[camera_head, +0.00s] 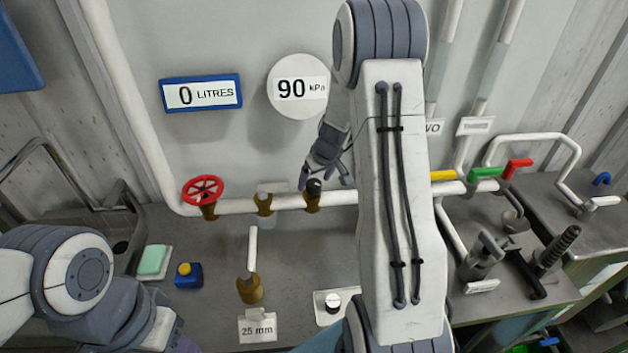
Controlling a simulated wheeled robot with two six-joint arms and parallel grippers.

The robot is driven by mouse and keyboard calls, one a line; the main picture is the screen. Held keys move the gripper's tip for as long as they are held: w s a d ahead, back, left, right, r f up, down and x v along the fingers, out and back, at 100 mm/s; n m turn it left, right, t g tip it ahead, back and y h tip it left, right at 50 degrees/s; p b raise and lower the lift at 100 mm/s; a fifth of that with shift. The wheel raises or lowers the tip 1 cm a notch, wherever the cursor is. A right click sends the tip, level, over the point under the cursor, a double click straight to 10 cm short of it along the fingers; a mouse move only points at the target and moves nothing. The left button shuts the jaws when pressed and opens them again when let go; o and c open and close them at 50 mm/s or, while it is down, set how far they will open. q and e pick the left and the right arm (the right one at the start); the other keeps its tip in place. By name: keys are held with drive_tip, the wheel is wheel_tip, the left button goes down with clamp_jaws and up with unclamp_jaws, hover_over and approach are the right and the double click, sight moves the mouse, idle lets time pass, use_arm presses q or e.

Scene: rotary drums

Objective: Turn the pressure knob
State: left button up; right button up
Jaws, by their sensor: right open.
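A small black knob (314,187) sits on a brass fitting of the white horizontal pipe, below a round gauge (298,88) that reads 90 kPa. It looks like the pressure knob, but I see no label on it. My right gripper (322,185) is open and reaches down at the knob, with its fingers around or just beside it. Whether they touch it I cannot tell. My left arm shows at the lower left, and its fingers are out of the picture.
A red valve wheel (203,190) and a brass fitting (264,202) stand left along the pipe. Yellow, green and red handles (485,173) are to the right. A sponge (153,260), a blue box (188,275) and a brass valve (249,288) stand on the bench.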

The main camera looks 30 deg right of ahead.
drive_tip(key=shift+w+f, duration=0.15)
drive_tip(key=shift+f, duration=0.25)
drive_tip(key=c, duration=1.4)
drive_tip(key=shift+r+p, duration=0.15)
drive_tip(key=shift+p, duration=0.3)
drive_tip(key=m+p, duration=0.2)
drive_tip(key=p, duration=0.1)
drive_tip(key=m+h+p, duration=0.1)
drive_tip(key=p, duration=0.2)
drive_tip(key=shift+a+r+m+p, duration=0.15)
drive_tip(key=shift+m+p, duration=0.2)
drive_tip(key=shift+m, duration=0.05)
drive_tip(key=shift+g+h+p, duration=0.3)
drive_tip(key=shift+p, duration=0.15)
drive_tip(key=shift+f+m, duration=0.3)
drive_tip(key=o, duration=1.4)
